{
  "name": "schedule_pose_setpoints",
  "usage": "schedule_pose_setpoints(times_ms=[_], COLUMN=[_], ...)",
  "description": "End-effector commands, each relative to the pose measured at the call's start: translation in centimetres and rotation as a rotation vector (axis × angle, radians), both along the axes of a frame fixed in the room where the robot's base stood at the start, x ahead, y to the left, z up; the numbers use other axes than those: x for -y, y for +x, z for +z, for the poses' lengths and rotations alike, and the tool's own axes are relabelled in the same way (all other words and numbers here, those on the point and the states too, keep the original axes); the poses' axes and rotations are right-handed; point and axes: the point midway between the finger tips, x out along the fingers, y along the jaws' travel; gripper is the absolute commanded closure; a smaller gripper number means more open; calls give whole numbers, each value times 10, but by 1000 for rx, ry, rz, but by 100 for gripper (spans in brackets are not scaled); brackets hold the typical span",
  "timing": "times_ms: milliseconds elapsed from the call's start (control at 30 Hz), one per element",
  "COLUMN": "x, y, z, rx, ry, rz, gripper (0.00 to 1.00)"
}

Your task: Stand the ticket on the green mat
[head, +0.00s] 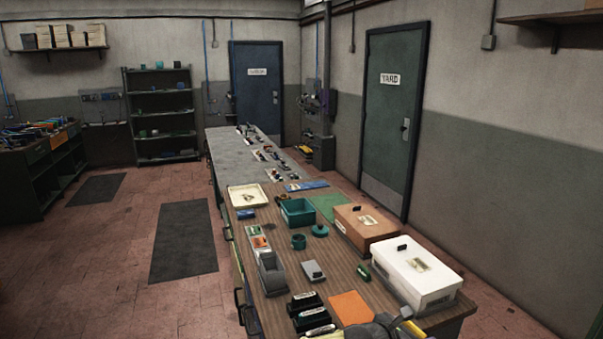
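The green mat (327,205) lies flat on the wooden bench top, behind the brown box and right of the teal bin. Its visible part looks bare; the box and bin cover some of its edges from view. I cannot single out the ticket for sure. Small white, orange and green cards (259,242) lie at the bench's left edge, too small to read. A small dark green piece with a pale mark (364,272) lies beside the white box. I cannot make out my gripper in the head view.
A teal bin (297,212), brown box (365,229) and white lidded box (417,279) crowd around the mat. A teal cup (298,242), grey block (313,271), black labelled blocks (305,302) and orange square (351,308) stand nearer. A grey and yellow shape at the bottom edge is unclear.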

Motion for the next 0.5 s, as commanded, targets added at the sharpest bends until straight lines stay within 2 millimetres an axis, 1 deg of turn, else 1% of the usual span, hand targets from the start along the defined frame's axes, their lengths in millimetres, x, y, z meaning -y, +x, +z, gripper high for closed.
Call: schedule_pose_setpoints(times_ms=[100,500], x=[-11,-42], y=[-1,-1], z=[-22,-75], rx=[-3,-1], ry=[-5,0], rz=[45,183], gripper=[58,58])
